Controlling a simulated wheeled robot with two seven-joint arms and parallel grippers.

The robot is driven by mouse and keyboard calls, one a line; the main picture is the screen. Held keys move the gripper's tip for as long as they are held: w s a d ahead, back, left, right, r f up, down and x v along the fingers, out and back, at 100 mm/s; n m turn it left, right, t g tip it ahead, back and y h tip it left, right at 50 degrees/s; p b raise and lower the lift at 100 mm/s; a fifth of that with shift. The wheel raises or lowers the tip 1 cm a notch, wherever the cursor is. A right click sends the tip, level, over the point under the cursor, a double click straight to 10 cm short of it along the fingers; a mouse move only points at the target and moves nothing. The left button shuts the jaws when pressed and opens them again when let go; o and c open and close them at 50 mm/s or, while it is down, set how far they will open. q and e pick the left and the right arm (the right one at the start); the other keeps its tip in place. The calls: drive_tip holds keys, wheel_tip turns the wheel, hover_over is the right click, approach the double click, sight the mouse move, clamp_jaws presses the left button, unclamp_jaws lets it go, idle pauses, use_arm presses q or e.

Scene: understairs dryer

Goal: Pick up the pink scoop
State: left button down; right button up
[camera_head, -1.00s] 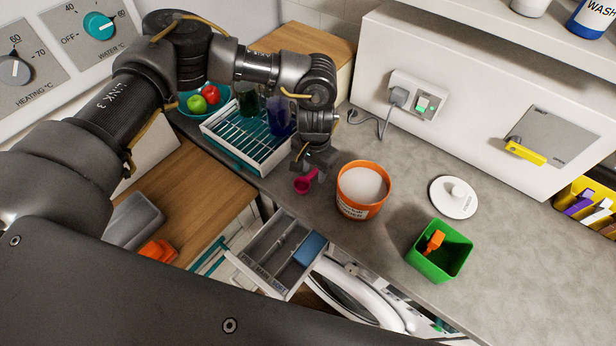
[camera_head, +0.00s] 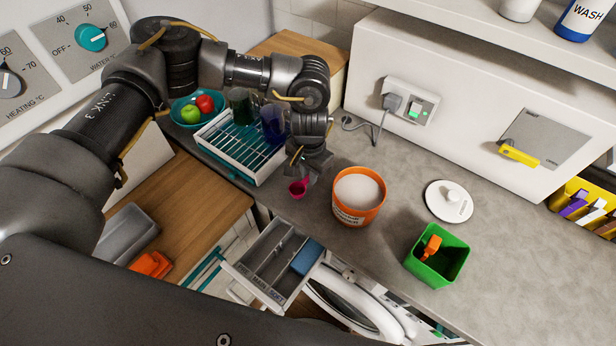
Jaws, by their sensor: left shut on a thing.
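The pink scoop (camera_head: 298,188) is at the left of the orange tub, near the front edge of the grey counter. My left gripper (camera_head: 306,174) points down at it from above and is shut on its handle. The fingertips are small and partly dark in this view, and the handle is mostly hidden between them. I cannot tell whether the scoop touches the counter. My right gripper is not in view.
An orange tub of white powder (camera_head: 358,196) stands close on the right. A white lid (camera_head: 449,201) and a green box (camera_head: 437,256) lie farther right. A dish rack (camera_head: 240,148) is behind left. An open drawer (camera_head: 273,262) juts out below the counter.

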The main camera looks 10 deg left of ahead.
use_arm(q)
drive_tip(key=s+d+r+p, duration=0.1)
drive_tip(key=s+r+p, duration=1)
drive_tip(key=s, duration=0.3)
drive_tip(key=shift+r, duration=0.4)
idle(0.5)
drive_tip(key=w+d+f+b, duration=0.2)
drive_tip(key=w+b, duration=0.6)
drive_tip(key=b, duration=0.6)
drive_tip(key=shift+d+f+m, duration=0.15)
drive_tip(key=shift+d+m, duration=0.15)
drive_tip(key=shift+d, duration=0.25)
